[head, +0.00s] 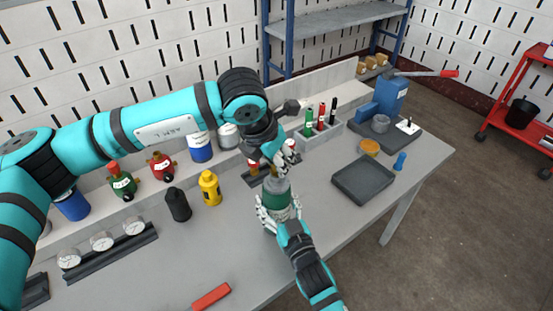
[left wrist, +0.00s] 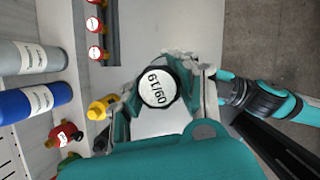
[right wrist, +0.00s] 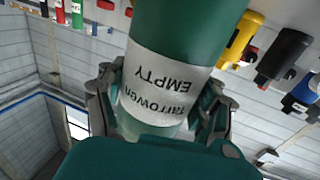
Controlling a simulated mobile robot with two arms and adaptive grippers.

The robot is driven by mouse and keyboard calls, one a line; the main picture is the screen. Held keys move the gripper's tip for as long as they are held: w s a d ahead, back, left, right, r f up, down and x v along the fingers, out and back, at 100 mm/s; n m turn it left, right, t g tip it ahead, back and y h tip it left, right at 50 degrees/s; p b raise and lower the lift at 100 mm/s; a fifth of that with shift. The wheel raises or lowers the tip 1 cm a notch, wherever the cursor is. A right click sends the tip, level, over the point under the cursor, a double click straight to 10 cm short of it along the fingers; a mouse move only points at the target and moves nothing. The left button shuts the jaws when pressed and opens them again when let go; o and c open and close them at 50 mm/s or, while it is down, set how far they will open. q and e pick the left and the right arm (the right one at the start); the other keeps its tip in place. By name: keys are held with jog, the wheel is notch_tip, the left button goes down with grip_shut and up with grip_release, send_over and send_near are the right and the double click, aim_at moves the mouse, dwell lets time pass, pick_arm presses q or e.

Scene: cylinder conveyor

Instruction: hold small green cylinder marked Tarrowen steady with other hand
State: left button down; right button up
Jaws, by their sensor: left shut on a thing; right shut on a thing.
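The small green cylinder (head: 277,187) stands upright above the bench, with a white band. In the right wrist view its label (right wrist: 165,80) reads Tarrowen and EMPTY, upside down. My right gripper (head: 280,212) is shut around its lower body; the fingers show on both sides in the right wrist view (right wrist: 160,105). My left gripper (head: 273,165) comes down from above and is shut on a round black cap (left wrist: 157,87) with a white face and printed digits at the cylinder's top. Whether cap and cylinder touch is hidden by the fingers.
Yellow (head: 209,188) and black (head: 177,205) cylinders stand left of my grippers. A gauge rack (head: 105,250) and red handle (head: 212,297) lie nearer the front. A dark tray (head: 363,182), orange dish (head: 370,147) and blue piece (head: 400,161) are right.

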dwell(0.3)
pick_arm(q)
jog(key=n+y, duration=0.1)
jog(key=n, duration=0.3)
jog(key=shift+t, duration=0.4)
jog(key=shift+n+y, duration=0.6)
jog(key=shift+n, duration=0.5)
jog(key=n+y, duration=0.1)
jog(key=n, duration=0.1)
jog(key=shift+n, duration=0.4)
jog(key=n+y, duration=0.1)
jog(key=n, duration=0.2)
